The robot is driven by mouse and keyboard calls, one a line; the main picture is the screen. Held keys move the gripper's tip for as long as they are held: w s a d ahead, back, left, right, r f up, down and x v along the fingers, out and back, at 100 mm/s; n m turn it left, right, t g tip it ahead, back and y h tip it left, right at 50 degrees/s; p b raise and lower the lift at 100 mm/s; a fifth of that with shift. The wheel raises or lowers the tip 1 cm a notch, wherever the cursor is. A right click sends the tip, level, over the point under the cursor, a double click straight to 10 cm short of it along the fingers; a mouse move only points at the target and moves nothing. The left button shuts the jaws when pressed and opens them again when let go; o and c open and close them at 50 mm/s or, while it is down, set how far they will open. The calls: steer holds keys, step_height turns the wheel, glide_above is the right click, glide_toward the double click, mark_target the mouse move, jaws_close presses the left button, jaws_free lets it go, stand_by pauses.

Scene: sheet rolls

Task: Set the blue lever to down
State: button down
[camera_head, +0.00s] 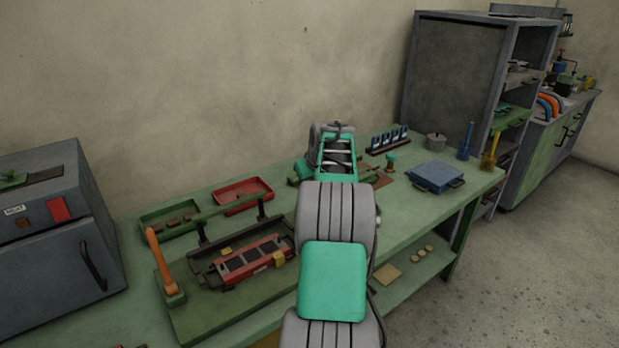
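A slim blue upright piece (466,142) stands near the far right end of the green workbench (420,216). It looks like the blue lever, with its thin stick pointing up, but it is too small to be sure. A similar yellow upright piece (490,152) stands just right of it. My arm reaches up the middle of the view over the bench. My gripper (335,131) is at its far end, left of the blue piece and well apart from it. The arm largely hides the fingers, and I cannot see whether they are open.
A blue box (437,177), a grey pot (436,141) and a rack (388,139) stand on the bench's right half. An orange lever (158,262), a red tray (243,194) and a red device (252,258) are at left. Grey shelving (452,72) rises behind the right end.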

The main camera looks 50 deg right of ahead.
stand_by(0.3)
steer(key=c, duration=1.3)
jaws_free()
steer(key=shift+w, duration=0.1)
steer(key=b+v, duration=0.1)
steer(key=v, duration=0.6)
steer(key=shift+a+r, duration=0.1)
steer(key=shift+r, duration=0.25)
